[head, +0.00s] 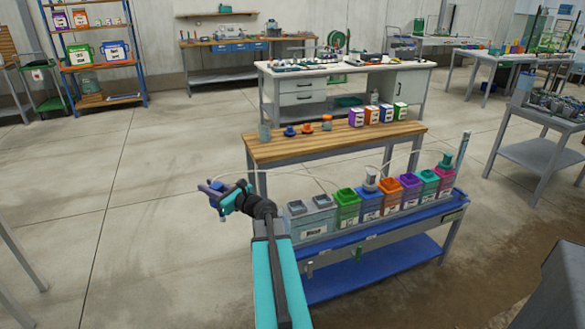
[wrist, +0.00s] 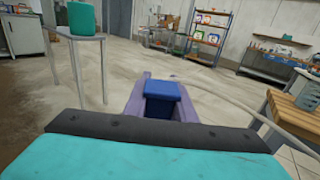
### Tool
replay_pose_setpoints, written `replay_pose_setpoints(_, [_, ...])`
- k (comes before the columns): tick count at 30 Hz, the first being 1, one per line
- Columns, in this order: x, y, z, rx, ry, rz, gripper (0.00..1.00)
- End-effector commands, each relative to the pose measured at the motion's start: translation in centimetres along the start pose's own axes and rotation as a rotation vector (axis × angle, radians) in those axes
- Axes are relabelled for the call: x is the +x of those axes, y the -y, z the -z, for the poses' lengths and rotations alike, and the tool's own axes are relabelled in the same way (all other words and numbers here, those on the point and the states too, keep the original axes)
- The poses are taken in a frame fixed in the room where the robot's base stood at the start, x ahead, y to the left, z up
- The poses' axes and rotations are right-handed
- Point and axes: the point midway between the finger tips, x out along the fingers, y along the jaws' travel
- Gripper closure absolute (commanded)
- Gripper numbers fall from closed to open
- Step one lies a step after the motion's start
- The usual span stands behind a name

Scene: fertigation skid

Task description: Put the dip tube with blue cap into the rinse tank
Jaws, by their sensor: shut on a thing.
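My gripper (head: 212,189) is shut on the dip tube's blue cap and holds it in the air to the left of the skid. In the wrist view the blue cap (wrist: 162,92) sits between my purple fingers; the tube below it is hidden there. A pale hose runs from near my gripper toward the skid. The rinse tank (head: 312,222) seems to be the wide grey tank with two raised openings at the left end of the skid's row; its label is hard to read. My gripper is apart from it.
Green (head: 346,207), blue (head: 369,205), orange (head: 390,197) and more coloured tanks stand to its right on the blue skid (head: 395,228). A grey cap stands over the blue tank. A wooden bench (head: 335,143) with small containers is behind. Open floor lies left.

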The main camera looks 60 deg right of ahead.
Motion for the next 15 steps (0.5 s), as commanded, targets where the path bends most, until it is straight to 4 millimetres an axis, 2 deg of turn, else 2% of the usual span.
replay_pose_setpoints(1, [-0.7, 2.1, 0.1, 0.001, 0.001, 0.042, 1.0])
replay_pose_setpoints(3, [-1.8, 4.7, 0.0, 0.002, 0.001, 0.096, 1.0])
replay_pose_setpoints(8, [-4.5, 10.3, -0.1, 0.005, 0.001, 0.219, 1.0])
replay_pose_setpoints(15, [-9.5, 18.2, -0.3, 0.011, 0.003, 0.4, 1.0])
